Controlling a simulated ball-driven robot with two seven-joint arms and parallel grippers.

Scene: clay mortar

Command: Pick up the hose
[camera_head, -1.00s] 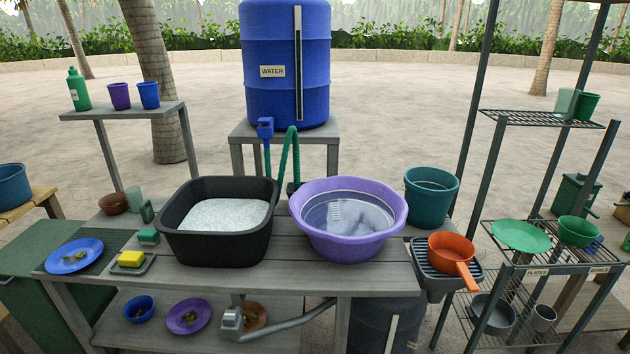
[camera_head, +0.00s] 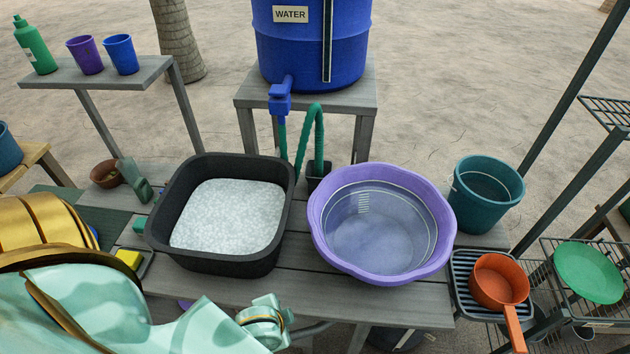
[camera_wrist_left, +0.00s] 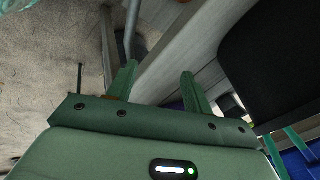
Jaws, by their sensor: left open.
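The green hose (camera_head: 307,135) rises in an inverted U behind the black basin. One end goes down into a small dark holder (camera_head: 319,182); its lower left part is hidden behind the basin's rim. A green length also hangs under the blue tap (camera_head: 280,98) of the water barrel (camera_head: 312,40). My left arm fills the lower left of the head view, but its fingertips cannot be made out there. In the left wrist view my left gripper (camera_wrist_left: 158,88) has its two green fingers apart with nothing between them. The hose is not clear in that view.
The black basin (camera_head: 165,222) with whitish contents and the purple tub (camera_head: 328,250) stand on the plank table (camera_head: 300,290), in front of the hose. A teal bucket (camera_head: 487,190) and an orange pan (camera_head: 499,280) are at right. A yellow sponge (camera_head: 128,258) is near my arm.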

